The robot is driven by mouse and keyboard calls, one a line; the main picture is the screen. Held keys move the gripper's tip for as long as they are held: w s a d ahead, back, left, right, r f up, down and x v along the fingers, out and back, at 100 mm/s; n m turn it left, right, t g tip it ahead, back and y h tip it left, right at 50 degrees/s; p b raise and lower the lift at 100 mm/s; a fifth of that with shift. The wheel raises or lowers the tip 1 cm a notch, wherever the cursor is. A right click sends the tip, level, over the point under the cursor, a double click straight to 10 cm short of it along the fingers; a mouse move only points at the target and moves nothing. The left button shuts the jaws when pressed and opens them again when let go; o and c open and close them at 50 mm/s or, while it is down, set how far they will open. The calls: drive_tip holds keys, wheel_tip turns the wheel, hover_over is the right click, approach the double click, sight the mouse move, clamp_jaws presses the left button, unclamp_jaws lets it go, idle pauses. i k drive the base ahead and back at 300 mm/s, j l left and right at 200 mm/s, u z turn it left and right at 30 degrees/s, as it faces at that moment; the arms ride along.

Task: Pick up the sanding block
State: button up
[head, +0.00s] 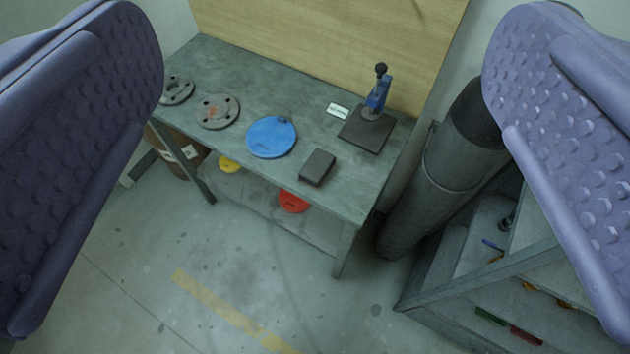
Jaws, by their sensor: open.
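The sanding block (317,167) is a small dark grey block lying on the green-grey workbench (240,83), near its front edge and right of the blue disc. My gripper (325,160) shows as two purple studded fingers, one at the left and one at the right of the picture. They are wide apart with nothing between them. The fingers are well above and back from the bench, and the block shows in the gap between them, some distance off. The block is fully in view.
A blue disc (271,137), grey flanges (218,112) and a blue-handled tool on a dark plate (367,130) sit on the bench. A small white label (338,110) lies near the plate. A grey cylinder (446,165) and shelf stand to the right. The floor in front is clear.

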sight(316, 171)
drive_tip(key=i+j+z, duration=0.65)
drive_tip(key=i+j, duration=0.2)
drive_tip(key=i+j+z, duration=0.3)
drive_tip(key=j, duration=0.45)
drive_tip(key=i+l, duration=0.05)
